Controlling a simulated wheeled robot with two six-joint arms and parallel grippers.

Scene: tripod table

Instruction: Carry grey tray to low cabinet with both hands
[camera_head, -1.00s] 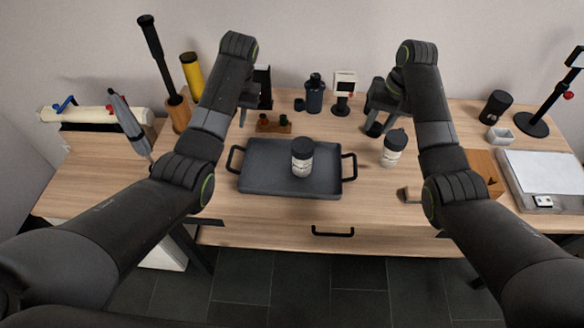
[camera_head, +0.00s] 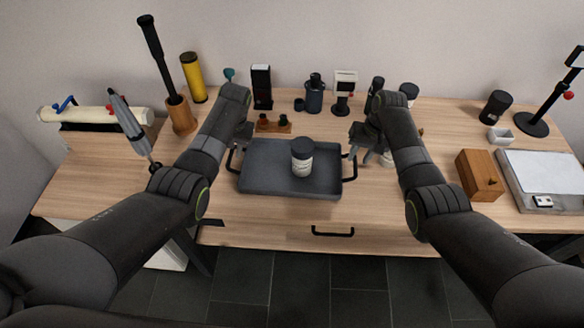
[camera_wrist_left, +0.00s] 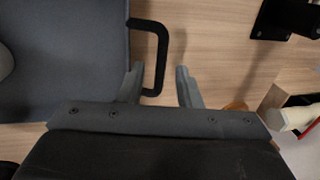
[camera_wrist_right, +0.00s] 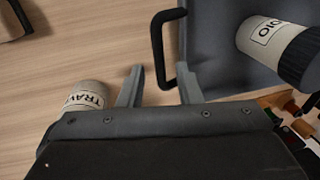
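The grey tray (camera_head: 270,184) lies on the wooden table with a black handle at each end. A dark-lidded canister (camera_head: 302,157) stands on it. My left gripper (camera_head: 240,147) is at the tray's left handle; in the left wrist view its open fingers (camera_wrist_left: 157,85) straddle the handle's line (camera_wrist_left: 162,45) without visibly gripping it. My right gripper (camera_head: 361,152) is at the right handle; in the right wrist view its open fingers (camera_wrist_right: 160,85) lie either side of that handle (camera_wrist_right: 157,42). I cannot make out a low cabinet.
A second canister (camera_wrist_right: 85,96) stands on the table close to my right gripper. A wooden block with small bottles (camera_head: 273,124) sits behind the tray. A wooden box (camera_head: 480,175) and a flat white-topped device (camera_head: 545,178) are at the right. The table front (camera_head: 270,215) is clear.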

